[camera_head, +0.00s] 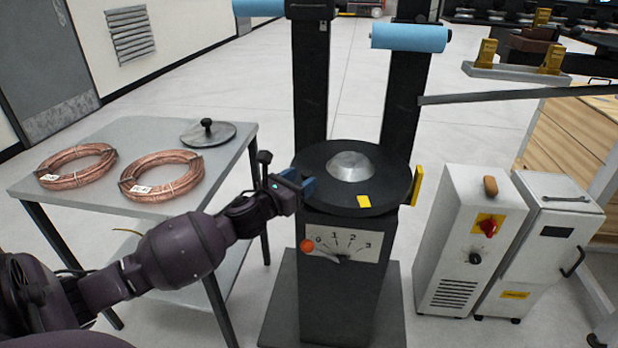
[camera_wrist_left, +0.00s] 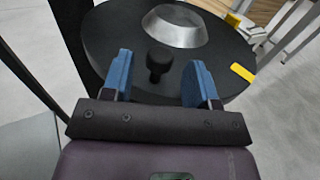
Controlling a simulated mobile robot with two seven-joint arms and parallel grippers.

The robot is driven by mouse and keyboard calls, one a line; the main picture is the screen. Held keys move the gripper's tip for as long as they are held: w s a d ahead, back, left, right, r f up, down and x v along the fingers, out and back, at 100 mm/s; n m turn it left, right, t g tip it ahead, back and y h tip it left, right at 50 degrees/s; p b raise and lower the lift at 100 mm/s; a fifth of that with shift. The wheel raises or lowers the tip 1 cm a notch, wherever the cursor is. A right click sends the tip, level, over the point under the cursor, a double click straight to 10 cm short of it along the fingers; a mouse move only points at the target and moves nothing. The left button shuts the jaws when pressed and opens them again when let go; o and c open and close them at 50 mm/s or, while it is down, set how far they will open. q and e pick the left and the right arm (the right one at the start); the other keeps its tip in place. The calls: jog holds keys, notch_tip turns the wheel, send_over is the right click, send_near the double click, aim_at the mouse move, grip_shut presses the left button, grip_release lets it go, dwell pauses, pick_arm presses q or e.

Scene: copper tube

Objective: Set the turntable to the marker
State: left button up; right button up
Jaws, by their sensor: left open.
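The black round turntable (camera_head: 327,183) with a silver dome hub (camera_head: 349,166) sits on a dark pedestal. A yellow patch (camera_head: 364,201) lies on its top near the front right. A yellow upright marker (camera_head: 416,186) stands beside its right edge. In the left wrist view the turntable (camera_wrist_left: 112,30) carries a black knob (camera_wrist_left: 158,62) near its rim. The yellow patch (camera_wrist_left: 243,72) shows there to the right of the fingers. My left gripper (camera_head: 292,183) is at the turntable's left edge. In the left wrist view my left gripper (camera_wrist_left: 160,80) is open, its blue fingers either side of the knob.
A dial panel (camera_head: 343,243) with an orange-tipped lever (camera_head: 306,246) is on the pedestal front. A grey table (camera_head: 135,132) at left holds two copper coils (camera_head: 161,175) and a round lid (camera_head: 208,133). White cabinets (camera_head: 470,240) stand close at right.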

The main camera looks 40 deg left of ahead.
pick_arm(q)
jog(key=shift+w, duration=1.4)
jog(key=shift+c, duration=0.5)
grip_shut()
